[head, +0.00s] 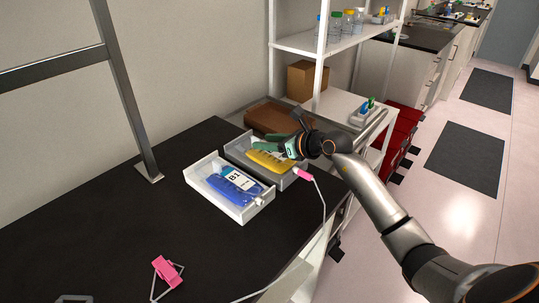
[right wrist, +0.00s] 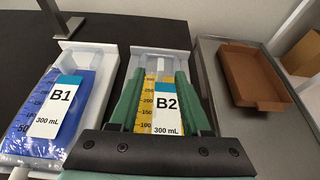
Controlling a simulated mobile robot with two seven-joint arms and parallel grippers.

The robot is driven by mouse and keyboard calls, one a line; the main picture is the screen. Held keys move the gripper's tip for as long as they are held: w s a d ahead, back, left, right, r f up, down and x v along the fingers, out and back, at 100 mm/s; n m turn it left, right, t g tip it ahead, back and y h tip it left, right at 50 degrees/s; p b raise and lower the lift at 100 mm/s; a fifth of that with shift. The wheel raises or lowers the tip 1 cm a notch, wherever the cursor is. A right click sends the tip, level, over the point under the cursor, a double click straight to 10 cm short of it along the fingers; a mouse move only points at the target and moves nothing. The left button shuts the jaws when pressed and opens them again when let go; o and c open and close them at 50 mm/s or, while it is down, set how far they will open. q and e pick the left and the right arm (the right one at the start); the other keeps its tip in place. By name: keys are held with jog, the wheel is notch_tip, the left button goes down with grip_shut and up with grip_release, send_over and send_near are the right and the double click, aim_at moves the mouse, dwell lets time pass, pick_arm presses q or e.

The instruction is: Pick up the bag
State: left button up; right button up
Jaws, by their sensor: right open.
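A blue bag labelled B1 (head: 230,184) lies in the left white tray (head: 262,206); it also shows in the right wrist view (right wrist: 47,118). A yellow bag labelled B2 (head: 268,161) lies in the tray beside it. In the right wrist view, the yellow bag (right wrist: 150,112) appears between the two green fingers. My right gripper (head: 272,145) is open over the B2 tray, and it also shows in the right wrist view (right wrist: 158,82). The fingers hide the sides of the bag; I cannot tell whether they touch it. My left gripper is out of view.
A brown tray (head: 272,118) lies behind the B2 tray. A pink clamp (head: 304,174) on thin tubing lies by the tray corner, and another pink clamp (head: 166,270) lies at the front. A shelf rack (head: 320,50) stands behind. The dark tabletop (head: 130,215) is mostly clear at left.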

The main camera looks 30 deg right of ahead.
aim_at(257, 139)
jog(key=shift+x, duration=2.25)
jog(key=shift+c, duration=0.4)
grip_shut()
jog(key=shift+d, duration=0.1)
